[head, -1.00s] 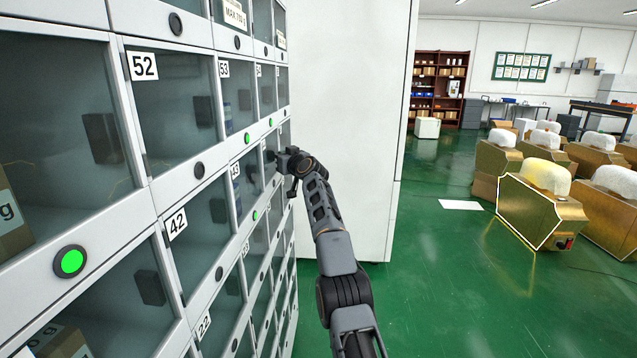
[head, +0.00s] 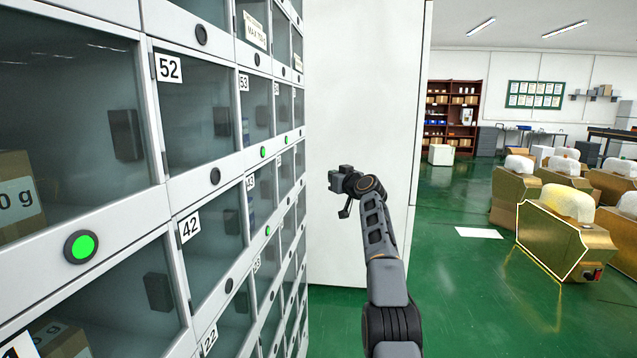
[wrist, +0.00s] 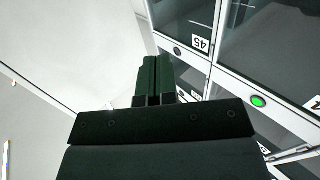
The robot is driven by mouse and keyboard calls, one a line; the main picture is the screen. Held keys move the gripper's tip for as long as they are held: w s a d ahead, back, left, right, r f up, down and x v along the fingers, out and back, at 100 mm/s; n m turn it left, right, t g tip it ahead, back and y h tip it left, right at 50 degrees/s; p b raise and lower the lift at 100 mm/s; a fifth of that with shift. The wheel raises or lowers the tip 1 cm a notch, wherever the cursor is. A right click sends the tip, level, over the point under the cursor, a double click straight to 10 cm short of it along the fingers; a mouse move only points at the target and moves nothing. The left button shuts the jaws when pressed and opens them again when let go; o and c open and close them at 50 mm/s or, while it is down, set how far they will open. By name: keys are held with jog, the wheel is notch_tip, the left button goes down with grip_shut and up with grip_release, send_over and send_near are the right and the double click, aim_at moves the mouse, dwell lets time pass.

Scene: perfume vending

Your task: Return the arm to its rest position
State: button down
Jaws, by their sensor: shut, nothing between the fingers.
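My gripper (head: 336,180) is at the end of my raised arm, in front of the white panel at the end of the locker wall. It is apart from the locker doors, to their right in the head view. In the wrist view my gripper (wrist: 152,62) shows its two dark fingers together with nothing between them. The locker wall (head: 200,190) fills the left of the head view, with numbered glass doors such as 52, 53 and 42.
A white panel (head: 350,90) stands behind my gripper. Green floor (head: 470,300) lies open to the right. Several gold machines with white tops, one brightly outlined (head: 555,235), stand at the right. A shelf (head: 452,112) is at the back.

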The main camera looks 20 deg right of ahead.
notch_tip(320, 180, down, 14)
jog(key=d+m+g+h, duration=0.1)
jog(key=d+m+g, duration=0.2)
jog(key=m+g, duration=0.15)
jog(key=s+a+f+g+p, duration=0.3)
jog(key=s+a+f+g, duration=0.15)
jog(key=s, duration=0.25)
jog(key=s+a+r+g+p, duration=0.1)
jog(key=s+a+r+p, duration=0.2)
jog(key=s, duration=1)
jog(key=s+a+r+n+g+h+p, duration=0.1)
jog(key=s+a+p, duration=0.5)
jog(key=s, duration=0.8)
jog(key=s+a+r+n+g+h+p, duration=0.1)
jog(key=s+a+r+g+p, duration=0.2)
jog(key=s+a, duration=0.4)
jog(key=shift+s+a+r+p, duration=0.35)
jog(key=shift+s+r+p, duration=0.4)
jog(key=shift+s, duration=2.5)
